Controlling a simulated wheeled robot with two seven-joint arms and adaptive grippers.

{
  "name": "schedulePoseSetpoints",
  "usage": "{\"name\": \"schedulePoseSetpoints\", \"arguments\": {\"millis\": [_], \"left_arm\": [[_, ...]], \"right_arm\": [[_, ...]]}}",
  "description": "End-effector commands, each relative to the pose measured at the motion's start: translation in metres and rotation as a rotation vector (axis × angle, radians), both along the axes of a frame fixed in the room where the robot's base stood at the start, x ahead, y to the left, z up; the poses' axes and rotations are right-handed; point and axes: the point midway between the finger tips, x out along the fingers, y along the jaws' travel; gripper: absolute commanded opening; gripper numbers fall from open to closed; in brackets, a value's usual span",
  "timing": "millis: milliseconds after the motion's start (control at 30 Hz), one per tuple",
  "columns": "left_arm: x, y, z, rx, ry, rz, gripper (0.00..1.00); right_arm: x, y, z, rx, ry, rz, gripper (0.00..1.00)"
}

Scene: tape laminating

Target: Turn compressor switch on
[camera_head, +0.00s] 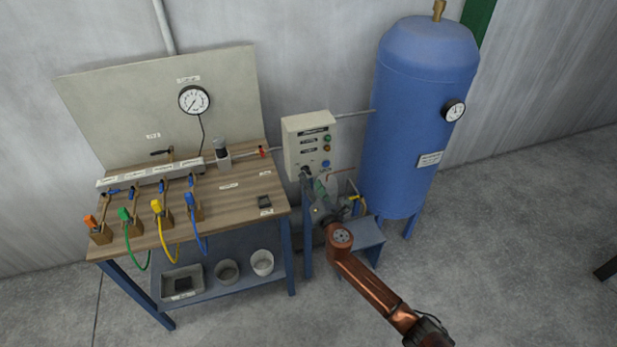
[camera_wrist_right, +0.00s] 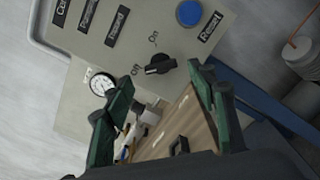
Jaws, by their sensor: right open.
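The compressor control box (camera_head: 311,142) is a pale panel on a stand between the bench and the blue tank. Its switch (camera_wrist_right: 160,65) is a black rotary knob with "Off" and "On" labels in the right wrist view. The knob lies roughly level in that picture, its left end toward "Off". My right gripper (camera_wrist_right: 163,78) is open, with a green finger on either side below the knob. It appears apart from the knob, with nothing between the fingers. In the head view my right arm reaches up to the lower front of the box. My left gripper is not in view.
A blue button (camera_wrist_right: 189,13) sits by the "Reset" label. The blue tank (camera_head: 413,120) stands right of the box. A wooden bench (camera_head: 235,205) with coloured hoses and a gauge (camera_head: 194,100) is at left. Floor at right is mostly clear.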

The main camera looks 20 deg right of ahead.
Motion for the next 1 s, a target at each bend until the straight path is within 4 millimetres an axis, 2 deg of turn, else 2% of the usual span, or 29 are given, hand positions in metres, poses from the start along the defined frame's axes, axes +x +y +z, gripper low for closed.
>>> {"name": "schedulePoseSetpoints", "arguments": {"millis": [100, 233, 600, 1000], "left_arm": [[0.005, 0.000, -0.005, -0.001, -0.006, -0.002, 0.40], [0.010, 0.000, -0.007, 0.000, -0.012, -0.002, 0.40], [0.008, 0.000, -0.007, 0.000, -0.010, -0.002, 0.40], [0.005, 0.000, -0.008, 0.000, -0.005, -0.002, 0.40]], "right_arm": [[0.019, 0.001, -0.002, 0.001, 0.001, 0.000, 0.52], [0.032, 0.001, -0.002, 0.002, 0.001, 0.000, 0.52], [0.039, 0.002, -0.001, 0.003, 0.002, 0.001, 0.52], [0.038, 0.001, -0.001, 0.003, 0.003, 0.000, 0.25]]}}
